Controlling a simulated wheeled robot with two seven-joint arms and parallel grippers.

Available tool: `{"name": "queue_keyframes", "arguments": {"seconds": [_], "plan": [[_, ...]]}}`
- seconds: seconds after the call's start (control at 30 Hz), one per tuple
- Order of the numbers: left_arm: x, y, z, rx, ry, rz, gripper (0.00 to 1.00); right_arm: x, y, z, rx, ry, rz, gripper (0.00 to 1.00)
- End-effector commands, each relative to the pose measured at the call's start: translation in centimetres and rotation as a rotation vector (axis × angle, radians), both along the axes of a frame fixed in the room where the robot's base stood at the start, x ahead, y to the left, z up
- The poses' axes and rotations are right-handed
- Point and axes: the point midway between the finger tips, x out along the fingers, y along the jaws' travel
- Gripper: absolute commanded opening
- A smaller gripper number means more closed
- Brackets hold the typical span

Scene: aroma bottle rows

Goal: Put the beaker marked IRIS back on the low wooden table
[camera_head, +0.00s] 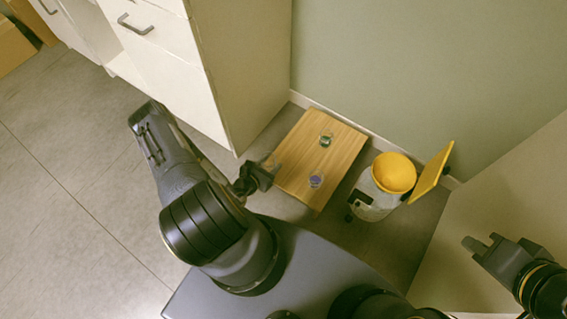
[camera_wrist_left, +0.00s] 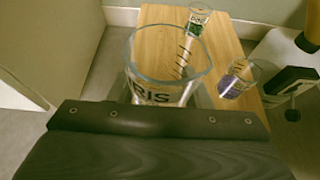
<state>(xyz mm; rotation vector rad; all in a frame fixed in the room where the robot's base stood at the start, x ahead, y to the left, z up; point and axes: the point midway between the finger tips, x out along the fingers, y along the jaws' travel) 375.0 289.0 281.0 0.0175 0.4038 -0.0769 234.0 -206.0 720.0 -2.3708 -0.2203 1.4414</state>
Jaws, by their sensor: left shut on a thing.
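The clear glass beaker marked IRIS (camera_wrist_left: 152,92) stands roughly upright between the fingers of my left gripper in the left wrist view, and its lower part is hidden by the gripper. My left gripper (camera_head: 262,177) is shut on it at the left edge of the low wooden table (camera_head: 290,170). In the head view the beaker is too faint to make out clearly. Whether its base touches the table cannot be told. My right gripper (camera_head: 483,244) is at the lower right, away from the table, with its fingers apart and nothing seen between them.
A beaker with green contents (camera_head: 326,139) and one with purple contents (camera_head: 316,181) stand on the table. A white cabinet (camera_head: 240,70) stands behind left.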

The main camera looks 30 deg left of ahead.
Motion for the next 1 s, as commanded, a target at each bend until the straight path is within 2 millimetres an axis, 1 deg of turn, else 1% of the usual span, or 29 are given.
{"name": "queue_keyframes", "arguments": {"seconds": [0.03,0.13,0.2,0.3,0.4,0.57,0.63,0.67,0.73,0.83,0.9,1.0], "plan": [[1.4,-0.2,-1.0,0.000,-0.003,-0.004,0.20,0.0,0.0,-1.0,0.000,0.000,0.000,0.00],[3.9,-0.5,-2.2,0.000,-0.003,-0.001,0.20,0.0,0.0,-1.9,0.000,0.000,0.000,0.00],[4.8,-0.6,-3.9,-0.001,-0.001,-0.002,0.20,0.0,0.0,-2.8,0.000,0.000,0.000,0.00],[6.1,-0.7,-5.4,-0.001,0.000,-0.001,0.20,0.0,0.0,-3.7,0.000,0.000,0.000,0.00],[7.0,-0.8,-6.3,-0.002,0.000,-0.001,0.20,0.0,0.0,-4.1,0.000,0.000,0.000,0.00],[7.6,-0.8,-6.8,-0.001,0.000,-0.001,0.20,0.0,0.0,-4.4,0.000,0.000,0.000,0.00],[8.0,-0.8,-7.4,0.000,0.000,-0.001,0.20,0.0,0.0,-4.8,0.000,0.000,0.000,0.00],[8.3,-0.9,-7.8,-0.002,0.001,-0.001,0.20,0.0,0.0,-5.0,0.000,0.000,0.000,0.00],[8.2,-0.9,-9.1,-0.002,0.003,0.000,0.20,0.0,0.0,-5.7,0.000,0.000,0.000,0.00],[8.2,-0.8,-10.5,-0.002,0.002,0.001,0.20,0.0,0.0,-6.3,0.000,0.000,0.000,0.00],[8.2,-0.9,-10.7,-0.002,0.002,0.000,0.20,0.0,0.0,-6.3,0.000,0.000,0.000,0.00],[8.2,-0.8,-10.5,-0.002,0.001,0.000,0.20,0.0,0.0,-6.2,0.000,0.000,0.000,0.00]]}}
